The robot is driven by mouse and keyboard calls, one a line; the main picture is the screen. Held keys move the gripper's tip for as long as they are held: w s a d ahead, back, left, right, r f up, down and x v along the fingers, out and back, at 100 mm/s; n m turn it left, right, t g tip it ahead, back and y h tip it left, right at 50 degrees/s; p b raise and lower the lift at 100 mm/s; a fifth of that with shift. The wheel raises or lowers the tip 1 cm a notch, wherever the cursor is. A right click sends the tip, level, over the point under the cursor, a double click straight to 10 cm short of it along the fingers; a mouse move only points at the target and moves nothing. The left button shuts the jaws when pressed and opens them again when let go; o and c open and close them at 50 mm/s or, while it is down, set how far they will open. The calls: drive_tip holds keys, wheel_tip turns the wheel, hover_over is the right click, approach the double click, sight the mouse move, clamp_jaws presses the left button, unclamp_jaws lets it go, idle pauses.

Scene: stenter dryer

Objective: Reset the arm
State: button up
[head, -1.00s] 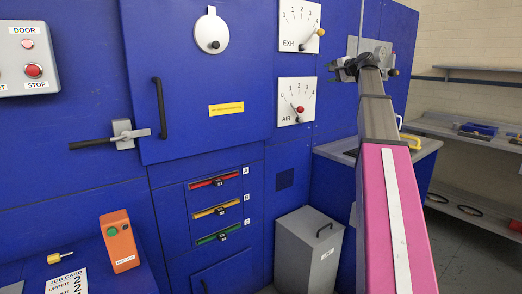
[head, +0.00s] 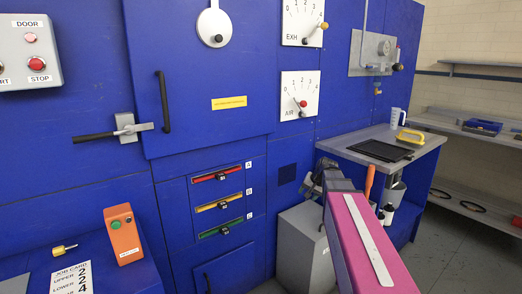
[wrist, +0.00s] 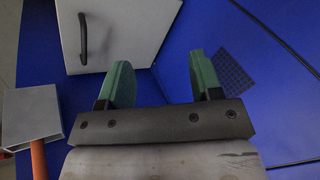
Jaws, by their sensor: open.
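My pink arm (head: 362,245) reaches in from the lower right in the head view. Its gripper is mostly hidden behind the arm's end there, in front of the grey bin. In the wrist view my gripper (wrist: 160,85) shows two green fingers spread apart with nothing between them. Beyond the fingers are the blue machine front (wrist: 185,60) and the light grey bin (wrist: 125,25) with its dark handle. The fingers appear apart from both.
A side bench (head: 425,150) at right carries a dark tray (head: 380,150), a yellow-handled tool (head: 410,137) and a jug (head: 398,116). The blue dryer front (head: 90,170) has dials, a door handle and colored slots. An orange box (head: 122,236) stands lower left. Open floor lies at far right.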

drive_tip(key=s+a+f+n+g+h, duration=0.2)
drive_tip(key=s+f+n+g+h, duration=0.1)
drive_tip(key=s+f, duration=1.4)
drive_tip(key=s+n+g, duration=0.1)
drive_tip(key=s, duration=0.2)
drive_tip(key=shift+s+h, duration=0.2)
drive_tip(key=shift+h, duration=0.1)
